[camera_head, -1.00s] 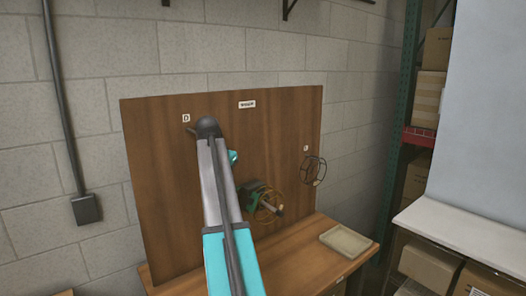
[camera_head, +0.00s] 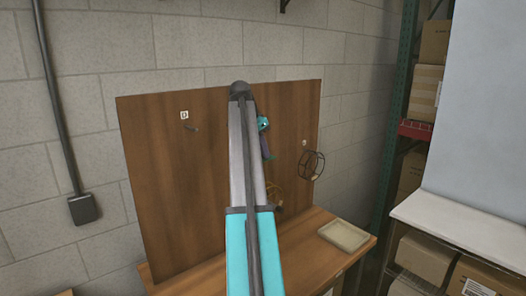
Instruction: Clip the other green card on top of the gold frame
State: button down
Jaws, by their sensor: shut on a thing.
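The gold frame (camera_head: 275,193) is a thin wire ring on the brown board, low and right of its middle. My arm covers its left part. A small peg end (camera_head: 279,204) shows at its lower right. My gripper (camera_head: 267,150) shows only in part, as a small dark shape just right of my arm, above the gold frame. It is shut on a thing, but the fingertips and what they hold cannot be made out. No green card shows clearly; my arm hides the area left of the frame.
A dark wire frame (camera_head: 312,165) hangs on the board's right side. A bare hook (camera_head: 192,128) sits under a label at upper left. A beige tray (camera_head: 344,236) lies on the bench at right.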

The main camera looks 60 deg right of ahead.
jog(key=shift+f, duration=0.2)
jog(key=shift+d+f+b, duration=0.1)
jog(key=shift+f+b, duration=1.45)
jog(key=shift+f, duration=2.05)
jog(key=shift+f, duration=1.55)
dwell(0.3)
jog(key=c, duration=2.1)
grip_release()
jog(key=o, duration=0.4)
jog(key=shift+s+r, duration=0.1)
